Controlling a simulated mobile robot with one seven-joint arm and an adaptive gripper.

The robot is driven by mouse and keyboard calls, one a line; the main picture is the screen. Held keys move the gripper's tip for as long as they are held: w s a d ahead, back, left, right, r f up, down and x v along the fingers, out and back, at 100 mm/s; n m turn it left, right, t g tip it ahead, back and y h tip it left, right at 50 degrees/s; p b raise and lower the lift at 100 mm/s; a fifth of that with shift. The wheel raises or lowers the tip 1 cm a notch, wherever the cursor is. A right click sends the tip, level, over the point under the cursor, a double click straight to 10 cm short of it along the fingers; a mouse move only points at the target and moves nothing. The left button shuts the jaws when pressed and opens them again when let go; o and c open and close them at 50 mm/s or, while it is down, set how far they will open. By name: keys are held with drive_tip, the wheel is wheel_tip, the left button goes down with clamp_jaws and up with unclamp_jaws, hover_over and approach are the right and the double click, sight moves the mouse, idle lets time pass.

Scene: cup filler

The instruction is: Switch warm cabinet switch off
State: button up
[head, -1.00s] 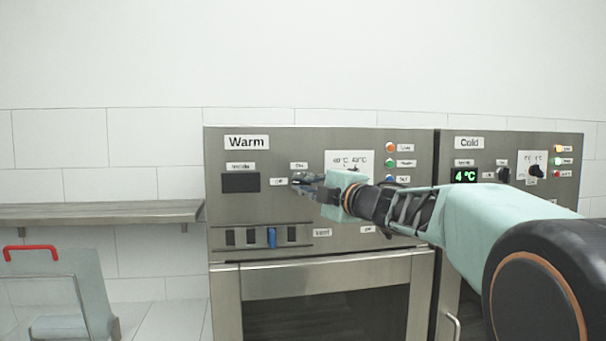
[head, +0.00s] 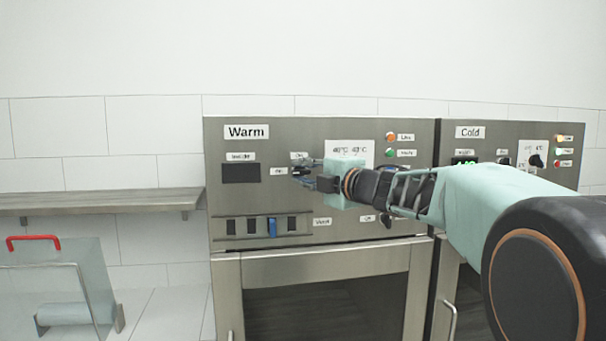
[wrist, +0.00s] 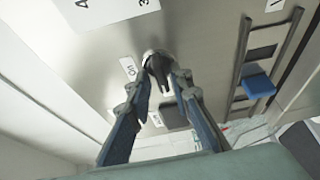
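The warm cabinet (head: 225,200) fills the middle of the head view, with a "Warm" label and a dark, blank display (head: 241,173). Its dark switch knob (wrist: 158,66), on a pale round base beside a small "On" label (wrist: 128,68), shows in the wrist view. My gripper (head: 300,168) is at the panel right of the display. In the wrist view its two fingers (wrist: 164,76) stand apart, one on each side of the knob. I cannot tell whether they touch it. In the head view the fingers hide most of the knob.
Below is a slot row with a blue slider (head: 272,228). Indicator lights (head: 390,137) and a temperature plate (head: 350,151) lie to the right, partly behind my arm. The cold cabinet (head: 510,145) adjoins at right. A wooden shelf (head: 100,200) and a red-handled clear container (head: 75,280) are at left.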

drive_tip(key=shift+o, duration=0.3)
drive_tip(key=v, duration=1.2)
